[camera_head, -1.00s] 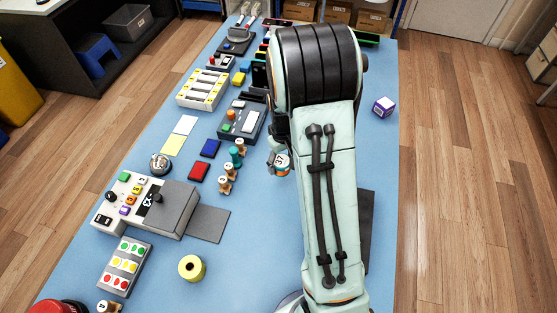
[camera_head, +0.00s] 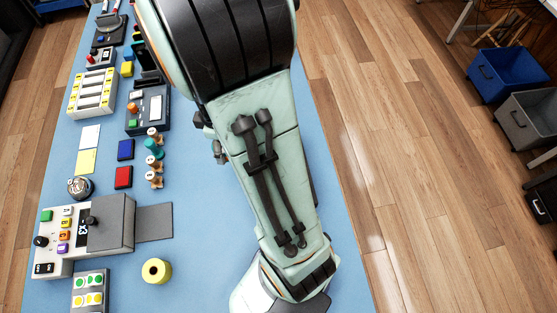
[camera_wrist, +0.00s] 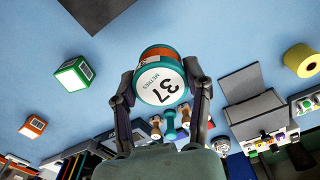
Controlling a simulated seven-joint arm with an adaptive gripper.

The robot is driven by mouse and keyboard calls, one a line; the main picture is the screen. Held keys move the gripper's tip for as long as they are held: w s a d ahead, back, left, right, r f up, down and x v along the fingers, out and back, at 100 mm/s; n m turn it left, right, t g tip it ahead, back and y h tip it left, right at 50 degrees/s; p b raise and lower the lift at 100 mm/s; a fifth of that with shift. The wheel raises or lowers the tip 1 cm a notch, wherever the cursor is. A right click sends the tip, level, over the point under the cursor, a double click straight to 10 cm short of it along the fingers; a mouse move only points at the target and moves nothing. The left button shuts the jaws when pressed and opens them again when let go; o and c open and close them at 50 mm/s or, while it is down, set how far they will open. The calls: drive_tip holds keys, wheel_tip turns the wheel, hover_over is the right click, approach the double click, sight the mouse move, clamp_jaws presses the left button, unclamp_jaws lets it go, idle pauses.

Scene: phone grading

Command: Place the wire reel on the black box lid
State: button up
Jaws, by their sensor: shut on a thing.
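The wire reel (camera_wrist: 160,78) has a white "37 METRES" label, a teal rim and a copper-coloured winding. In the wrist view it sits between the two fingers of my gripper (camera_wrist: 160,92), which is shut on it. The blue table shows behind it. A dark flat piece (camera_wrist: 95,10), cut off by the top left edge of the wrist view, may be the black box lid; I cannot tell for sure. In the head view my arm hides the reel and most of the gripper, and no such dark piece is clear.
A yellow roll (camera_head: 156,271) and a control box (camera_head: 80,235) with a grey plate (camera_head: 155,222) stand at the lower left. Wooden pegs (camera_head: 154,160), a red block (camera_head: 123,177) and a blue block (camera_head: 125,149) are left of my arm. A green-and-white cube (camera_wrist: 74,76) shows in the wrist view.

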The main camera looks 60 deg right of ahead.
drive_tip(key=s+d+f+m, duration=0.1)
drive_tip(key=s+d+m, duration=0.2)
drive_tip(key=s+d, duration=0.5)
drive_tip(key=f, duration=0.2)
drive_tip(key=d+f, duration=0.1)
drive_tip(key=f, duration=0.2)
drive_tip(key=d+f, duration=0.1)
drive_tip(key=f, duration=0.2)
drive_tip(key=shift+w+f, duration=0.15)
drive_tip(key=shift+w, duration=0.2)
drive_tip(key=o, duration=1.1)
drive_tip(key=shift+f, duration=0.1)
